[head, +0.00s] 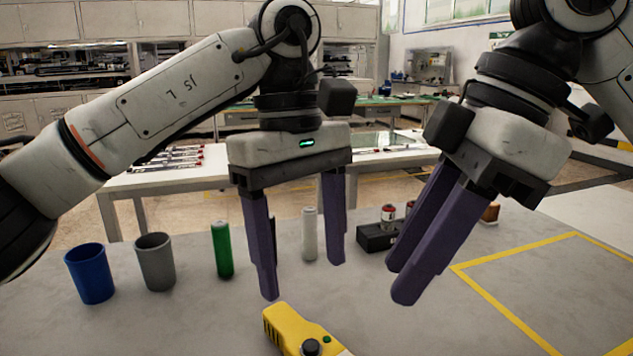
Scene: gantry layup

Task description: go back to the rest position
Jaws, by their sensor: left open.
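My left gripper (303,280) hangs in the middle of the head view with its purple fingers pointing down. Its fingers are wide apart, with nothing between them that I can see it holding. The tips are above the grey table, behind a yellow device. My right gripper (401,284) is to the right, tilted, with its purple fingers pointing down and left. Its fingers overlap in this view, so I cannot tell their gap. No held object shows at its tips.
On the grey table (190,325) stand a blue cup (90,273), a grey cup (155,262), a green cylinder (222,250) and a white cylinder (309,235). A yellow device (289,328) lies in front. A black holder (374,237) is behind the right fingers. A yellow-outlined area (560,290) is clear.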

